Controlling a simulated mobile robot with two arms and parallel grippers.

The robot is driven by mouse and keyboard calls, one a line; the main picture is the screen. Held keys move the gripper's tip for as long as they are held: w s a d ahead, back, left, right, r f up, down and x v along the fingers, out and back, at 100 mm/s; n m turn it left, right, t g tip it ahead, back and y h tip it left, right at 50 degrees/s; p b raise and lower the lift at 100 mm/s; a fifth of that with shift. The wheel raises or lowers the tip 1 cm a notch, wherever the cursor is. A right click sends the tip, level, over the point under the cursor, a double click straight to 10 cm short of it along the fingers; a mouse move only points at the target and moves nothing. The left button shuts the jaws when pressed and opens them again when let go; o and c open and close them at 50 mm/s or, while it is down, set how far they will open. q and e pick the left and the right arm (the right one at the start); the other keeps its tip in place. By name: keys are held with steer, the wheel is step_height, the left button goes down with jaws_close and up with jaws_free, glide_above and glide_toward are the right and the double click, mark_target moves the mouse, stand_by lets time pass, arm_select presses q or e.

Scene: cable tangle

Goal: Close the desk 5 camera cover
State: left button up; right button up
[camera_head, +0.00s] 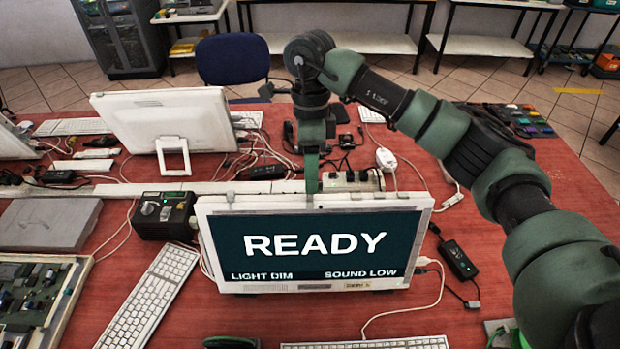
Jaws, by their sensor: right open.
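A white-framed monitor (318,288) stands upright in the front middle of the red table. Its screen reads READY, LIGHT DIM and SOUND LOW. A small yellowish label (357,286) sits on its lower frame, too small to read surely. The camera cover is too small to make out at the monitor's top edge, partly behind my gripper. My right gripper (312,178) points down just above the middle of that edge. It is open, with nothing seen in it; its fingers overlap from this angle, and I cannot tell if they touch the monitor. My left gripper is not in view.
A second white monitor (165,120) stands at the back left. A black box with knobs (163,215) is left of the front monitor. A keyboard (148,298) lies at front left. Cables and a black adapter (458,260) lie at right. A blue chair (232,60) stands behind.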

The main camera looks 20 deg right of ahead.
steer(key=shift+w+p+x, duration=0.2)
steer(key=shift+p+x, duration=0.3)
steer(key=shift+x, duration=1.3)
steer(key=shift+c, duration=0.3)
jaws_close()
